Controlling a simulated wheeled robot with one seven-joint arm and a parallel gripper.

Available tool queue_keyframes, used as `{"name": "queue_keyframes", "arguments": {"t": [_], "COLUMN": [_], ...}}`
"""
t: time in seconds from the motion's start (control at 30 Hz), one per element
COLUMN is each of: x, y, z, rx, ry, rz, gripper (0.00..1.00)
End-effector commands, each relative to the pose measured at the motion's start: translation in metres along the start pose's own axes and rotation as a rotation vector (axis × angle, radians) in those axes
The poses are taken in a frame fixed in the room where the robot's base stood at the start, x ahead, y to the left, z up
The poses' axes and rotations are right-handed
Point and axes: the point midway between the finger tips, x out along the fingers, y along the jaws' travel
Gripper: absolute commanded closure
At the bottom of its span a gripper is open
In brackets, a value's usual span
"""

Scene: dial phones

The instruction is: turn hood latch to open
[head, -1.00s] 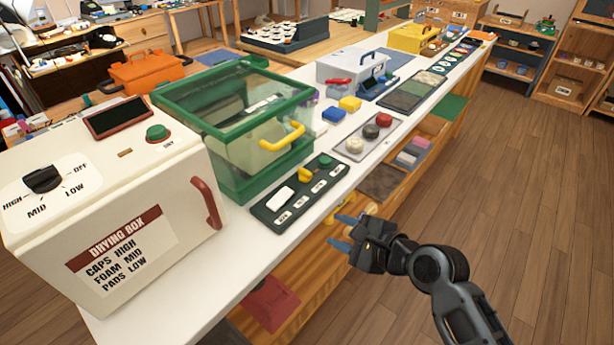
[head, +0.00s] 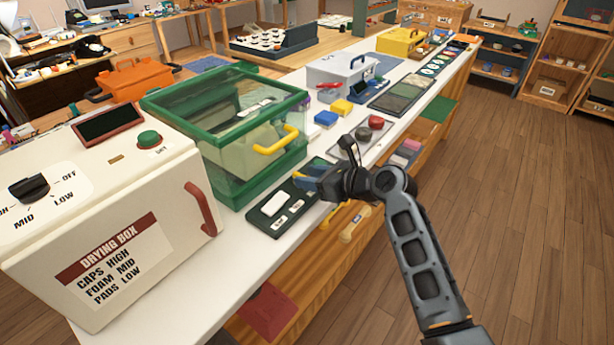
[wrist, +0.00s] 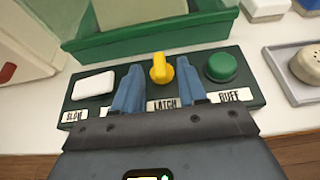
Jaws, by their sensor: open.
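The latch is a yellow knob (wrist: 160,70) on a dark green control panel (head: 258,220), above a label reading LATCH. It shows in the wrist view between and just beyond my fingertips; in the head view my gripper hides it. My gripper (head: 308,179) is open over the panel, its blue fingers on either side of the knob's line and apart from it. In the wrist view my gripper (wrist: 158,82) points toward the knob. The clear hood with green frame and yellow handle (head: 276,140) stands behind the panel and looks closed.
A white switch (wrist: 94,86) lies left of the knob and a green button (wrist: 221,66) right of it. The cream drying box (head: 110,215) stands left on the white bench. A tray with round knobs (wrist: 300,70) is right of the panel.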

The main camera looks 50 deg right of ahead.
Motion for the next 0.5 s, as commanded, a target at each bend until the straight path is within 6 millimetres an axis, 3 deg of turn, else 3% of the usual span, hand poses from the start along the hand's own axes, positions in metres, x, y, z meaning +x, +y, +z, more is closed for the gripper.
{"name": "queue_keyframes", "arguments": {"t": [0.13,0.43,0.5], "x": [0.0109,0.0132,0.0132], "y": [0.0001,0.0003,0.0004], "z": [0.0001,-0.0001,-0.0001], "rx": [0.0,-0.001,-0.001], "ry": [0.0,0.0,0.0], "rz": [0.0,0.0,0.0], "gripper": [0.58,0.58,0.65]}}
